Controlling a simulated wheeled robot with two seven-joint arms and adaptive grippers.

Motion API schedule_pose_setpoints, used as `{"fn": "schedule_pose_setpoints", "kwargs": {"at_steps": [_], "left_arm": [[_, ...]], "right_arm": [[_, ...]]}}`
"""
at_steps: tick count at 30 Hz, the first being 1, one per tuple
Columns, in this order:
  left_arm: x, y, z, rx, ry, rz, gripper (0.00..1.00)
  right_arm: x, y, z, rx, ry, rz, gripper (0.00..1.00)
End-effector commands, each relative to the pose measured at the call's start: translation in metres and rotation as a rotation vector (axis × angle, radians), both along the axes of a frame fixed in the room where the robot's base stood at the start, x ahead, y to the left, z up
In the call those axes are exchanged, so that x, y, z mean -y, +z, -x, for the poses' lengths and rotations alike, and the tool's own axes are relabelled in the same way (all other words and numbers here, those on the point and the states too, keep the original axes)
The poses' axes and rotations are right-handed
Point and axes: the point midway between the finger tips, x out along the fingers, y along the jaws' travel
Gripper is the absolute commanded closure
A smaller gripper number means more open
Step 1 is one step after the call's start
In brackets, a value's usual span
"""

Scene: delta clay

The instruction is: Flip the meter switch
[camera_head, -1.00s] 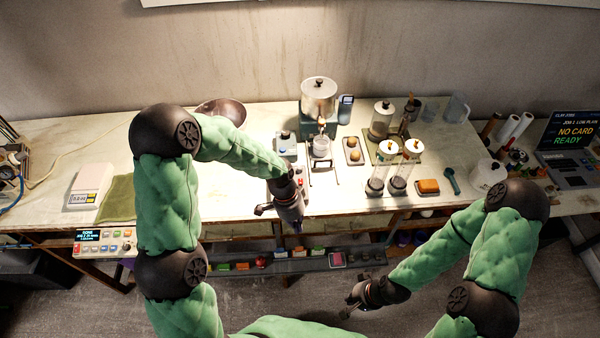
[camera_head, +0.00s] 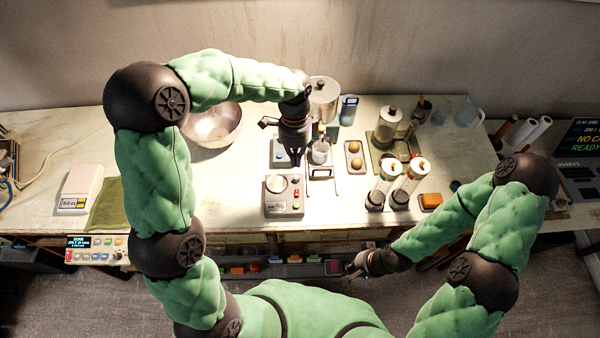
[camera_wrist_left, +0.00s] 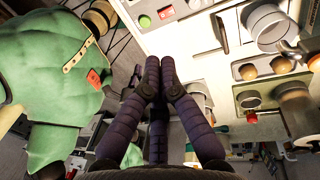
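The meter (camera_head: 284,209) is a pale box with a round dial, a red button and a green button, near the front edge of the bench. Part of the meter with the green button (camera_wrist_left: 146,22) shows at the top of the left wrist view. My left gripper (camera_head: 297,163) points down just behind the meter, apart from it and empty. In the left wrist view its fingertips (camera_wrist_left: 160,60) are together. My right gripper (camera_head: 352,272) hangs in front of the bench, far from the meter; its fingers are too small to judge.
A steel bowl (camera_head: 212,125) stands behind left. An egg tray (camera_head: 355,167) and two clear cylinders (camera_head: 401,192) are to the right. A scale (camera_head: 79,188) sits far left.

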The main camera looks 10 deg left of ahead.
Motion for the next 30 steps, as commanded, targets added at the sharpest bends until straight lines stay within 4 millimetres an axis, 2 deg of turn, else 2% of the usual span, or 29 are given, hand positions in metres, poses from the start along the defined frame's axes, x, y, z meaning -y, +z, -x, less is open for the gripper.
{"fn": "schedule_pose_setpoints", "kwargs": {"at_steps": [5,21,25,30], "left_arm": [[0.001,-0.014,0.003,-0.003,0.000,-0.001,1.00],[0.005,-0.108,0.019,-0.004,0.000,0.000,1.00],[0.006,-0.124,0.022,-0.003,0.001,0.000,1.00],[0.007,-0.136,0.024,-0.001,0.000,0.000,1.00]], "right_arm": [[0.000,-0.002,0.001,-0.002,0.001,0.000,1.00],[0.000,-0.011,0.001,-0.001,0.000,0.000,1.00],[0.000,-0.013,0.001,-0.002,0.001,0.000,1.00],[0.000,-0.014,0.001,-0.001,0.000,0.000,1.00]]}}
